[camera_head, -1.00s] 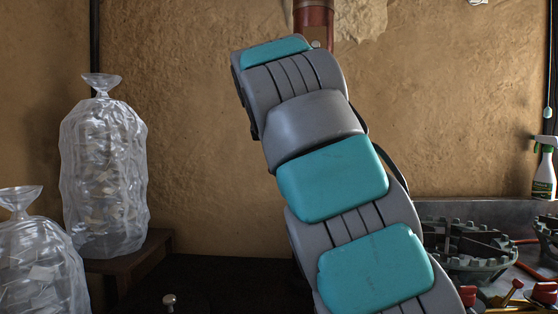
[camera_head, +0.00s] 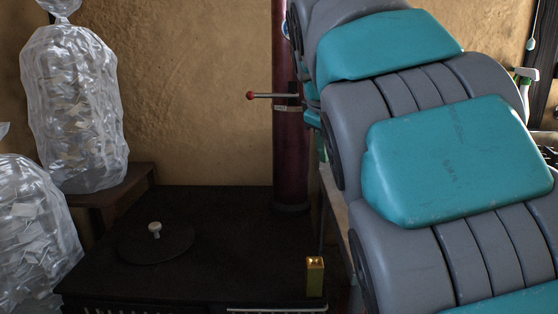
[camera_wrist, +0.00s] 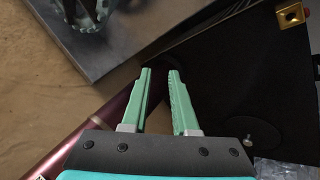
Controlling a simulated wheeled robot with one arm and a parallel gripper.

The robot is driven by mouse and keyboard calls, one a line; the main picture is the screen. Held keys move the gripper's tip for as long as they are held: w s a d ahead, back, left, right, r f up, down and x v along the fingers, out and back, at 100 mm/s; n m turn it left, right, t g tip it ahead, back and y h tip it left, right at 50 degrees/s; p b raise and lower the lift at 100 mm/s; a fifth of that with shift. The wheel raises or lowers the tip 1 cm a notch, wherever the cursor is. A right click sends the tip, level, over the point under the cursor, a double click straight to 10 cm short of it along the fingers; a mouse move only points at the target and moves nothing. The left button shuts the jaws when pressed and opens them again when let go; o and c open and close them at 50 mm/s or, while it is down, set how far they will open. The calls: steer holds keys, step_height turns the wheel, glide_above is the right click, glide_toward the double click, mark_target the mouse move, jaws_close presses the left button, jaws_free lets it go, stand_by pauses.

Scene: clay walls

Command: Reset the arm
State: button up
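My arm, grey with teal pads, fills the right half of the head view and leans up to the left. My gripper (camera_wrist: 160,72) shows in the wrist view as two pale green fingers with a clear gap between them. It is open and nothing is held. The fingertips point toward the corner between a black stove top (camera_wrist: 215,75) and a grey metal table (camera_wrist: 140,40). In the head view the gripper is hidden behind my arm.
The black stove (camera_head: 225,225) carries a round lid (camera_head: 155,240) and a small brass box (camera_head: 314,277). A dark red pipe (camera_head: 290,165) with a lever (camera_head: 270,96) rises behind, close to my arm. Clear plastic bags (camera_head: 75,110) stand at left. The stove's middle is bare.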

steer(key=s+d+f+m+g, duration=0.2)
steer(key=s+d+f+m, duration=0.1)
steer(key=s+f, duration=0.5)
steer(key=s+d+f+m+g, duration=0.2)
steer(key=s+d+f+m, duration=0.1)
steer(key=s+f, duration=0.5)
steer(key=s+f+m+g+y, duration=0.2)
steer(key=s+f+m+g, duration=0.1)
steer(key=s+f, duration=1.4)
steer(key=s+g, duration=0.1)
steer(key=s, duration=0.3)
steer(key=shift+a+f+m+g, duration=0.25)
steer(key=shift+a+m+g, duration=0.05)
steer(key=shift+a+m, duration=0.1)
steer(key=shift+r, duration=0.15)
